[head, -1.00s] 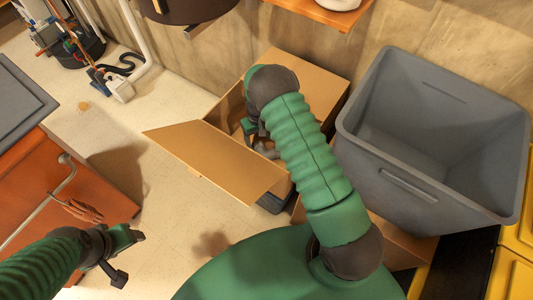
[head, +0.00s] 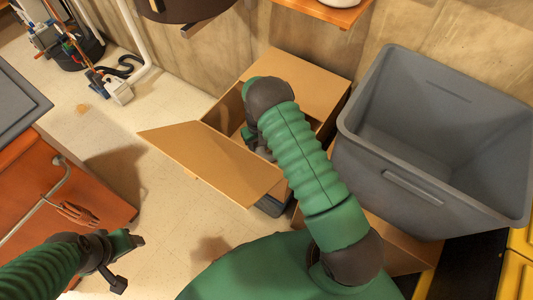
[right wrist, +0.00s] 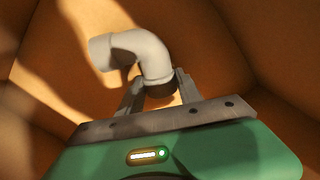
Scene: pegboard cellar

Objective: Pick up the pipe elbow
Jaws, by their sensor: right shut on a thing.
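The pipe elbow (right wrist: 145,50) is a pale grey bent tube. In the right wrist view it sits between the fingers of my right gripper (right wrist: 158,92), which is shut on its lower end; its other end points left. In the head view my right gripper (head: 258,140) is inside the open cardboard box (head: 220,168), partly hidden by my own arm, and the elbow is hard to make out there. My left gripper (head: 124,262) is at the lower left, empty, with its fingers apart.
The box's flaps stand open, one (head: 300,82) towards the wall. A large grey bin (head: 400,185) stands close on the right. An orange cabinet (head: 80,195) is at the left. Clear floor lies between cabinet and box. A shelf (head: 330,12) hangs above.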

